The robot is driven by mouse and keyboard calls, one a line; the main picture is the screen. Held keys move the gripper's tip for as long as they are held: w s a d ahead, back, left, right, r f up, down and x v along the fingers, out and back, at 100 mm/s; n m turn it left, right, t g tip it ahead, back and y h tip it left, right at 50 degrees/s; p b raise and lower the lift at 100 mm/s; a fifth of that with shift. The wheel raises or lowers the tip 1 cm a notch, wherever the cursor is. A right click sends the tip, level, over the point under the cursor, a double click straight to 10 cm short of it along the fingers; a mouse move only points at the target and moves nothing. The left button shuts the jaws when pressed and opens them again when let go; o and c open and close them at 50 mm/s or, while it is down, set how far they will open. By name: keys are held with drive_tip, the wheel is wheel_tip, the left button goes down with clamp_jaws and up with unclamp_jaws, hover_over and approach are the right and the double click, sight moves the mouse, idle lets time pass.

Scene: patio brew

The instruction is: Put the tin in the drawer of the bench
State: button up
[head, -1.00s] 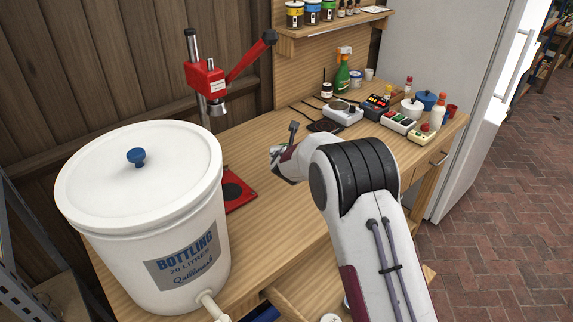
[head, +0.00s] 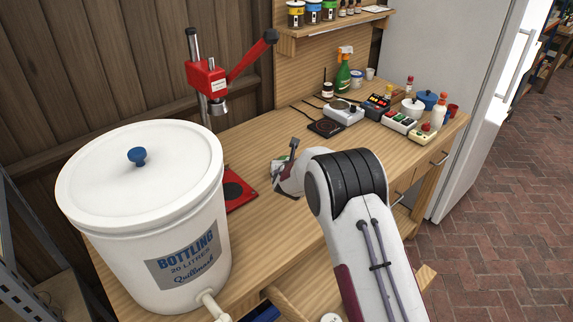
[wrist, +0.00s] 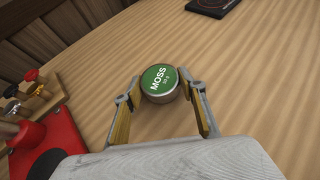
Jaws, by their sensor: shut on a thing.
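The tin (wrist: 159,79) is small and round, with a green lid marked MOSS, and shows in the wrist view. My gripper (wrist: 160,84) has one finger on each side of it and is shut on it. Whether the tin touches the bench top or hangs just above it I cannot tell. In the head view my gripper (head: 284,172) is over the middle of the bench (head: 255,150), and my arm hides most of it and the tin. The drawer (head: 287,303) stands pulled out at the bench's front, partly hidden by my arm; a white round thing shows in it.
A white bottling bucket (head: 185,225) stands at the left front. Behind it is a red capper (head: 206,80) with a red base. A dark pad (head: 325,127), a scale (head: 342,112) and several bottles and boxes fill the back right. The bench middle is clear.

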drive_tip(key=shift+f, duration=0.3)
drive_tip(key=o, duration=1.1)
drive_tip(key=shift+r, duration=0.2)
drive_tip(key=shift+s, duration=0.1)
drive_tip(key=shift+v, duration=5.85)
drive_tip(key=shift+d, duration=0.1)
